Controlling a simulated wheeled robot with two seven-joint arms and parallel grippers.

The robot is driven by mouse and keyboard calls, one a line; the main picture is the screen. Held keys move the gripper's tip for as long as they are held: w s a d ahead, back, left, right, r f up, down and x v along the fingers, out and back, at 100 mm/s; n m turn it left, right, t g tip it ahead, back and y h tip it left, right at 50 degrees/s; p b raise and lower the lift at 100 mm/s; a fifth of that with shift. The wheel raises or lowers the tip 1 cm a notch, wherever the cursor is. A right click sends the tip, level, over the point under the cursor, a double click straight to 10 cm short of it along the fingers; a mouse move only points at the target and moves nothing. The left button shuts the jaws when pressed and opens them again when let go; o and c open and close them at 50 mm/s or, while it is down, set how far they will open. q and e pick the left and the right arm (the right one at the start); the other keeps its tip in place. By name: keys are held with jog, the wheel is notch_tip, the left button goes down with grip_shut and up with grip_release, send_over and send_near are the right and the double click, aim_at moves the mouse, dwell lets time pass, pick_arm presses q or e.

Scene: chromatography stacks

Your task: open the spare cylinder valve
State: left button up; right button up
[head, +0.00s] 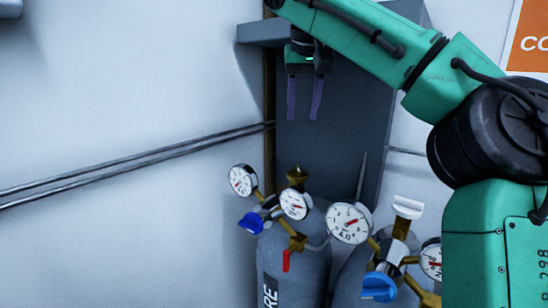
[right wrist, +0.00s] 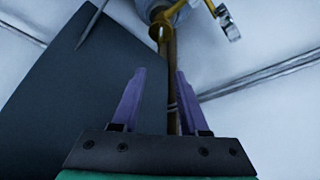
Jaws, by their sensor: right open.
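Brass fittings (right wrist: 222,15) show at the top there. My left gripper is out of view.
A second cylinder (head: 345,285) stands to the right, with a white handle (head: 408,207), a blue knob (head: 380,287) and gauges. A dark grey panel (head: 340,140) is behind the gripper. Pipes (head: 130,165) run along the pale wall. Room at left is clear.

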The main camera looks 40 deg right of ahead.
jog(key=a+f, duration=0.1)
jog(key=f, duration=0.1)
send_near(298, 168)
jog(key=shift+g, duration=0.3)
jog(key=x, duration=0.5)
jog(key=w+x, duration=0.1)
jog(key=x, duration=0.2)
jog(key=shift+r, duration=0.1)
jog(key=shift+s, duration=0.4)
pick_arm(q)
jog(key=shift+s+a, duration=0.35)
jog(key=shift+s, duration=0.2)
pick_arm(e)
jog(key=shift+a, duration=0.1)
grip_shut()
